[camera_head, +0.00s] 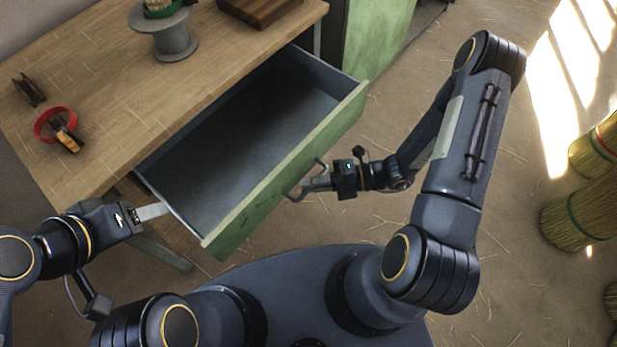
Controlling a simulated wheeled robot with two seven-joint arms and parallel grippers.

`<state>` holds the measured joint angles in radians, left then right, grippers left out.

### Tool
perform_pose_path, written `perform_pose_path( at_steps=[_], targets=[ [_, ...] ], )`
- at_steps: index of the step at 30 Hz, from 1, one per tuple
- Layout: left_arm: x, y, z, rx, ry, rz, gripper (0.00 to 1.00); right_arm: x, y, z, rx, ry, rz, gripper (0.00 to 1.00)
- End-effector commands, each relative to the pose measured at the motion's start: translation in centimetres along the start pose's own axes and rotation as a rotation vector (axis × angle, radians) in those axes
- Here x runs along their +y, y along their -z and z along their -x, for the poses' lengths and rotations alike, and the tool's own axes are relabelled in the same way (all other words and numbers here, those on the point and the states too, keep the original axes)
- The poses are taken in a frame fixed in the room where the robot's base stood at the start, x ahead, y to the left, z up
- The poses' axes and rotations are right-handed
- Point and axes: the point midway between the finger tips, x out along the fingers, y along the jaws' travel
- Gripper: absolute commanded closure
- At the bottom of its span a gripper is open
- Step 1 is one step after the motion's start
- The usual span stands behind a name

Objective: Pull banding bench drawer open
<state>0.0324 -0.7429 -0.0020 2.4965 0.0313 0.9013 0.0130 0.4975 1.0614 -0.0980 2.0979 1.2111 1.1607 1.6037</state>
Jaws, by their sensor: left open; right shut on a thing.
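The banding bench (100,105) has a wooden top and fills the upper left of the head view. Its drawer (250,120) stands well out of the bench, with an empty-looking dark grey inside and a green front (290,172). A curved metal handle (290,197) sits on the drawer front. My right gripper (311,184) is shut on the handle. My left gripper (160,211) is open and empty, at the left side of the drawer near the bench's front edge. I cannot tell whether it touches the drawer.
On the bench top are a grey spool stand (175,40), a red ring-shaped tool (55,124), a small brown spool (29,90) and a wooden block (260,8).

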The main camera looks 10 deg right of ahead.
Motion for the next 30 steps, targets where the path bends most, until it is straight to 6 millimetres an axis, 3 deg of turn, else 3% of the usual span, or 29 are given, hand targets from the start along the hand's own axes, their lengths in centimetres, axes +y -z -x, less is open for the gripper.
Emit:
perform_pose_path(
  at_steps=[11, 12, 16, 25, 30],
  targets=[
    [0.0, 0.0, 0.0, 0.0, 0.0, 0.0, 0.45, 0.0, 0.0, 0.1, -0.001, 0.0, 0.001, 1.0],
    [0.0, 0.0, 0.0, 0.0, 0.0, 0.0, 0.45, 0.0, 0.0, 0.1, -0.001, 0.0, 0.001, 0.84],
    [0.0, 0.0, 0.0, 0.0, 0.0, 0.0, 0.45, 0.0, 0.0, 0.0, -0.001, 0.0, 0.001, 0.67],
    [0.0, 0.0, 0.1, 0.0, 0.0, 0.0, 0.45, 0.0, 0.0, 0.2, -0.001, 0.0, 0.001, 0.67],
    [0.1, 0.1, 0.3, 0.0, 0.0, 0.0, 0.45, 0.0, -0.1, 2.2, -0.005, 0.002, 0.003, 0.67]
  ],
)
